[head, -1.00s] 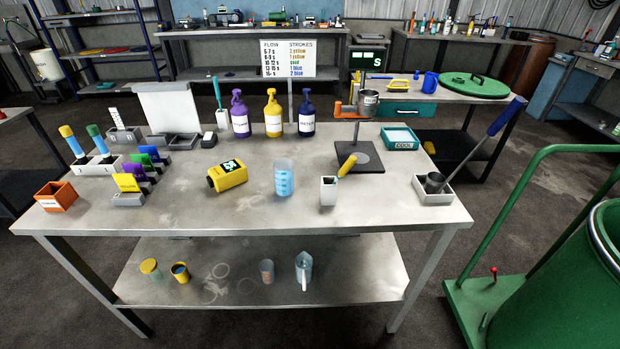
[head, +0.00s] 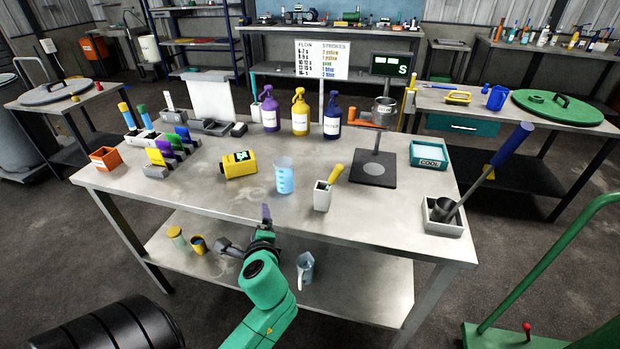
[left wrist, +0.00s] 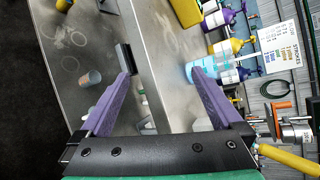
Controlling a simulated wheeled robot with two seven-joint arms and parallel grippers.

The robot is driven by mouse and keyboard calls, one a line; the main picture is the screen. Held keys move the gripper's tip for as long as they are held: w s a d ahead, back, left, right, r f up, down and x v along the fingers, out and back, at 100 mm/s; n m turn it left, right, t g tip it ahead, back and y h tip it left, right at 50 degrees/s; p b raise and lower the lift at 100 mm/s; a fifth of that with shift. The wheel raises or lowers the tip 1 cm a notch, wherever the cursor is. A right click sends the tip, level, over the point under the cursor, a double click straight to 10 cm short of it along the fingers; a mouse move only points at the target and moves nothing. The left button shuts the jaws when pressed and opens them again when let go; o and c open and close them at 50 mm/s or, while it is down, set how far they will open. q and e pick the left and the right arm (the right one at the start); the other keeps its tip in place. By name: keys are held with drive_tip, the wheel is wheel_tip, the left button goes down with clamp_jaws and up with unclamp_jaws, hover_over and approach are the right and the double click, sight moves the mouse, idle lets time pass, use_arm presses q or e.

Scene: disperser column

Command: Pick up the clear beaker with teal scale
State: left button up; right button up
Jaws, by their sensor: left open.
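The clear beaker with teal scale (head: 284,175) stands upright near the front middle of the tabletop, between a yellow device and a white holder. In the left wrist view, the beaker (left wrist: 205,69) shows partly behind the right-hand finger. My left gripper (head: 248,229) is in front of the table's front edge, nearer to me than the beaker and apart from it. Its two purple fingers (left wrist: 162,77) are spread with nothing held between them. My right gripper is not in view.
The yellow device (head: 239,164) is left of the beaker, and the white holder (head: 322,196) with a yellow-handled tool is right of it. The tabletop's front edge (head: 200,212) lies between gripper and beaker.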

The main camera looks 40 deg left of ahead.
sight(284, 178)
use_arm(q)
drive_tip(key=w+r+m+t, duration=0.1)
drive_tip(key=w+m+t, duration=0.1)
drive_tip(key=m, duration=0.3)
drive_tip(key=w+d+r+m+t, duration=0.1)
drive_tip(key=w+m+t, duration=0.1)
drive_tip(key=m, duration=0.3)
drive_tip(key=w+d+r+m+t, duration=0.1)
drive_tip(key=w+m, duration=0.1)
drive_tip(key=m, duration=0.3)
drive_tip(key=shift+d+m+t, duration=0.15)
drive_tip(key=shift+m+t, duration=0.25)
drive_tip(key=p+x, duration=0.1)
drive_tip(key=x, duration=1.3)
drive_tip(key=shift+w+a+f, duration=0.1)
drive_tip(key=shift+a, duration=0.1)
drive_tip(key=c, duration=1.5)
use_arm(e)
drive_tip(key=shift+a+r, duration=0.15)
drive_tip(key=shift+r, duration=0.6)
